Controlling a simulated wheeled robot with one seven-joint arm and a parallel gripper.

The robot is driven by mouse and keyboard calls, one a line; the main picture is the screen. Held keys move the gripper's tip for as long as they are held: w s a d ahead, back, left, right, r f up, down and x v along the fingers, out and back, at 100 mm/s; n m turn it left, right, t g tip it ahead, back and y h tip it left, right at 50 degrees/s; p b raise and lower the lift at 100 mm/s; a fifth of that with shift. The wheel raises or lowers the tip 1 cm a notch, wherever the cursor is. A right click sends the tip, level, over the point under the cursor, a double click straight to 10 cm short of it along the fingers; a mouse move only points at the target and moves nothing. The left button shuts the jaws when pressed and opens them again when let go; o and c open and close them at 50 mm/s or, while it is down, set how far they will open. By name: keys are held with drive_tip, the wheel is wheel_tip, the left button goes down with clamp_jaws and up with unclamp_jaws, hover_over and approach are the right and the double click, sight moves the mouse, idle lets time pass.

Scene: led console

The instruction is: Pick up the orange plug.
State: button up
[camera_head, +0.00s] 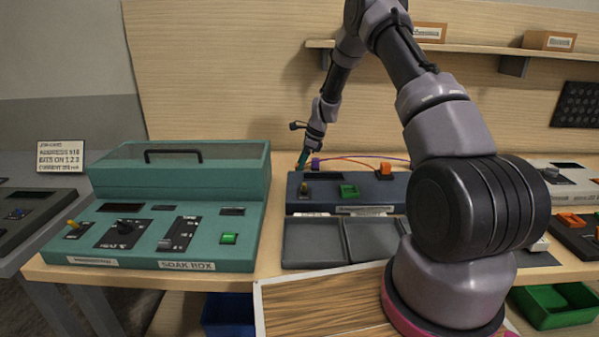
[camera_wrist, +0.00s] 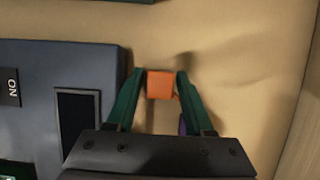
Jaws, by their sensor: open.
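In the wrist view, the orange plug (camera_wrist: 160,85) is a small block between the tips of my open gripper (camera_wrist: 160,78), with a narrow gap on each side. An orange lead shows by its right side. A purple piece (camera_wrist: 183,125) is partly hidden by the right finger. In the head view, my gripper (camera_head: 303,160) is low at the back left corner of the dark blue console (camera_head: 340,211), beside a purple plug (camera_head: 316,163). The plug between my fingers cannot be made out there. Another orange block (camera_head: 385,170) shows further right, at the console's back.
The dark blue console (camera_wrist: 35,65) is close to my left finger in the wrist view. Red and purple leads arch behind it in the head view. A teal box (camera_head: 180,218) stands left, grey trays (camera_head: 313,258) in front, and a shelf (camera_head: 470,49) above.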

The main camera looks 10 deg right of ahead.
drive_tip(key=shift+c, duration=0.3)
clamp_jaws()
drive_tip(key=shift+r, duration=0.1)
wheel_tip(320, 180, up, 15)
drive_tip(key=shift+f, duration=0.2)
idle(0.7)
drive_tip(key=shift+s, duration=0.1)
drive_tip(key=s+d+f, duration=0.1)
drive_tip(key=s+d, duration=0.4)
drive_tip(key=s, duration=0.6)
drive_tip(key=s+d+f, duration=0.1)
drive_tip(key=s+d, duration=0.5)
drive_tip(key=s, duration=0.5)
drive_tip(key=shift+f, duration=0.25)
idle(0.5)
